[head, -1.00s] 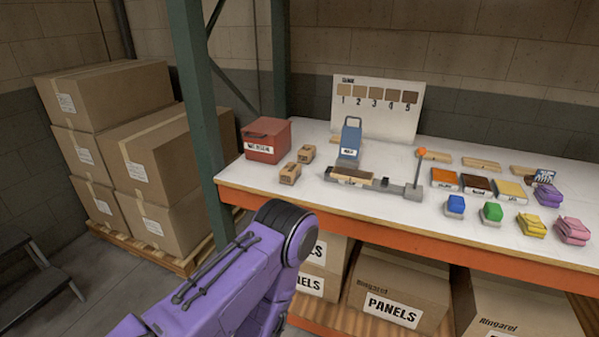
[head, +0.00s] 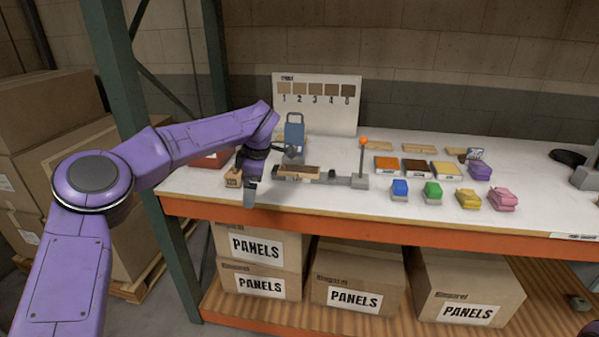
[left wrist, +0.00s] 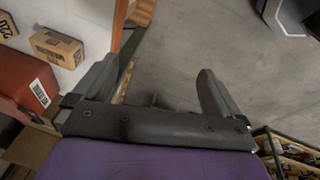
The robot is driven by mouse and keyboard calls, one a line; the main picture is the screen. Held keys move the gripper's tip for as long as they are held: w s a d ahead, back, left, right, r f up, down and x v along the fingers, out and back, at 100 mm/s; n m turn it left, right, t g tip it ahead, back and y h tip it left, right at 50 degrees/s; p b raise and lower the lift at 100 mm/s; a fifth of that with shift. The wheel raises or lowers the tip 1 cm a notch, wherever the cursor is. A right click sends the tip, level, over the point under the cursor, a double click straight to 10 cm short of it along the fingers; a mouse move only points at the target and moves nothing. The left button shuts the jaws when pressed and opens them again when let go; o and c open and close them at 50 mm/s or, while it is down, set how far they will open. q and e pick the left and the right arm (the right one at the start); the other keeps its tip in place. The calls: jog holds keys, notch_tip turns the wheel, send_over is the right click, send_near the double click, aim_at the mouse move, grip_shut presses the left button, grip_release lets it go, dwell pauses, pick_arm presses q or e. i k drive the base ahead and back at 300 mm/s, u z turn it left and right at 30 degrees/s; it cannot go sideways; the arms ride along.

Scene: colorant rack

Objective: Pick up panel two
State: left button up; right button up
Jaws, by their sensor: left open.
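A wooden panel (head: 299,172) lies in the grey lever fixture (head: 358,181) on the white table. Separate wooden panels lie at the back of the table, one left (head: 376,144), one in the middle (head: 420,148) and one right (head: 456,151). I see no number on any of them, so I cannot tell which is panel two. My left gripper (head: 250,194) is open and empty at the table's front edge, left of the fixture. In the left wrist view its spread fingers (left wrist: 158,95) have only floor between them. My right gripper is out of view.
A numbered sample board (head: 317,104) stands behind a blue container (head: 294,132). A small carton (head: 233,178) sits beside my left gripper. My arm partly hides the red bin (head: 210,160). Coloured blocks and sponges (head: 468,198) fill the right front. A green post (head: 112,70) stands left.

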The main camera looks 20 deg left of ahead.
aim_at(311, 171)
jog(key=i, duration=0.95)
